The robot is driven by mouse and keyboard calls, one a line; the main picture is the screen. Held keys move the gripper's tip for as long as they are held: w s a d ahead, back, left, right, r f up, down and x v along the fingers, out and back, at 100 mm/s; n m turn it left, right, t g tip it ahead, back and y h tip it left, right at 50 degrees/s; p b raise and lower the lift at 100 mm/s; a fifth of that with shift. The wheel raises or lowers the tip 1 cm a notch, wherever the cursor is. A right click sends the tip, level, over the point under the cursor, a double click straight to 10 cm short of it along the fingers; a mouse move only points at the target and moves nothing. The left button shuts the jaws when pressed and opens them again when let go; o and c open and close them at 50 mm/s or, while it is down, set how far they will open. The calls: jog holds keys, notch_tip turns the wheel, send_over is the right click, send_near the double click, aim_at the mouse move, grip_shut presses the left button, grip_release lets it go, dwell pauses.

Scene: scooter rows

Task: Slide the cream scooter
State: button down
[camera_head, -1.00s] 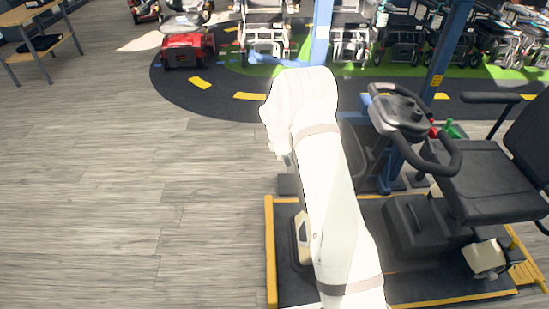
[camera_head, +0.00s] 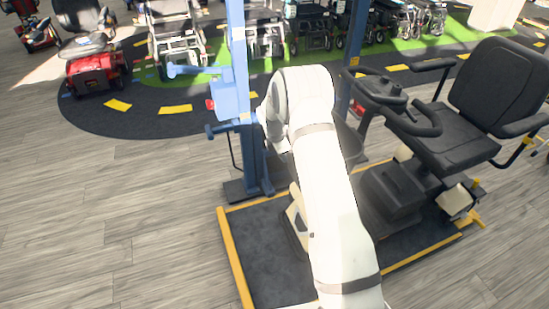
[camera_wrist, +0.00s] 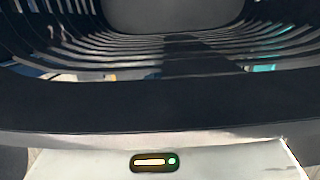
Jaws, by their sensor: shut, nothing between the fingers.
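The cream scooter (camera_head: 455,198) stands at the right on a dark platform with yellow edges. It has a black seat (camera_head: 505,85), a black handlebar (camera_head: 400,105) and cream body parts low down. My white arm reaches over its front and hides much of the front end. A cream part shows just left of the arm. My gripper's fingers do not show in either view; the arm's end hides them in the head view. In the wrist view a black slatted basket (camera_wrist: 200,105) fills the picture at very close range. Whether anything touches it cannot be told.
A blue post (camera_head: 247,150) with side arms stands left of my arm. A second blue post (camera_head: 353,60) stands behind the handlebar. A red scooter (camera_head: 95,70) and a row of wheelchairs stand at the back. The wooden floor at left is clear.

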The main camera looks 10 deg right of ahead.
jog(key=shift+w+d+r, duration=0.1)
jog(key=shift+d, duration=0.2)
jog(key=s+a+r, duration=0.1)
jog(key=a+r, duration=0.6)
jog(key=r, duration=0.2)
jog(key=shift+s+r, duration=0.2)
jog(key=shift+r, duration=0.1)
